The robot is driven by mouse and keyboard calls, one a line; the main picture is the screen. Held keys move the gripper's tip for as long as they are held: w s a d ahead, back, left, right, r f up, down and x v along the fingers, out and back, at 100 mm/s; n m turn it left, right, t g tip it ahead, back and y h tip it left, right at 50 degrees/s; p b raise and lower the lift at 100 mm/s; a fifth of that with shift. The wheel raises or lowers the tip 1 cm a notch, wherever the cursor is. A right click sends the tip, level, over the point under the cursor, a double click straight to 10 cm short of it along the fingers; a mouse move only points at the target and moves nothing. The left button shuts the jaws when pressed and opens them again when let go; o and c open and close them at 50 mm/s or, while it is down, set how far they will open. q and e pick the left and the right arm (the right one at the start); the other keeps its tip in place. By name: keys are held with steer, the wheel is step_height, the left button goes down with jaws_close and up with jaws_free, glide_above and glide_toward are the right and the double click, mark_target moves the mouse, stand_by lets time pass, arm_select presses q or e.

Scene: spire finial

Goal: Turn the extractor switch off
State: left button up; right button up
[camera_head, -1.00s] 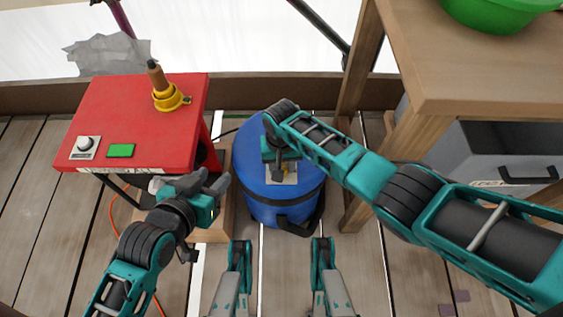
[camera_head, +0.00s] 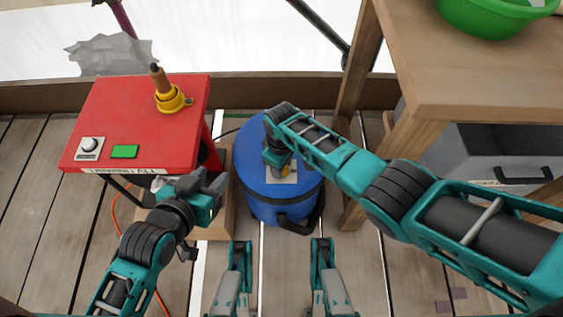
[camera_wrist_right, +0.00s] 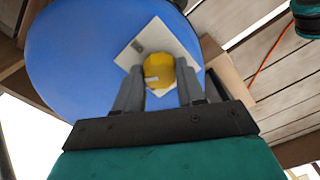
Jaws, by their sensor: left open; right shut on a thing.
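The extractor is a blue drum (camera_head: 258,190) standing on the floor in the middle of the head view. A pale switch plate (camera_head: 288,178) on its top carries a round yellow knob (camera_head: 285,170). In the right wrist view, the yellow knob (camera_wrist_right: 159,71) sits between the two fingers of my right gripper (camera_wrist_right: 160,80), on the pale plate (camera_wrist_right: 128,55). The right gripper is shut on the knob; its fingers touch the knob's sides. My left gripper (camera_head: 215,184) is open and empty, left of the drum and in front of the red table.
A wooden bench (camera_head: 480,75) with a green bowl (camera_head: 490,15) stands at the right. An orange cable lies at the left.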

steer(key=n, duration=0.6)
steer(key=shift+n, duration=0.3)
stand_by(0.4)
steer(key=o, duration=1)
steer(key=shift+o, duration=0.2)
steer(key=shift+r, duration=0.1)
steer(key=shift+r+p, duration=0.3)
steer(key=shift+p, duration=0.15)
step_height(320, 180, up, 12)
steer(key=p, duration=0.7)
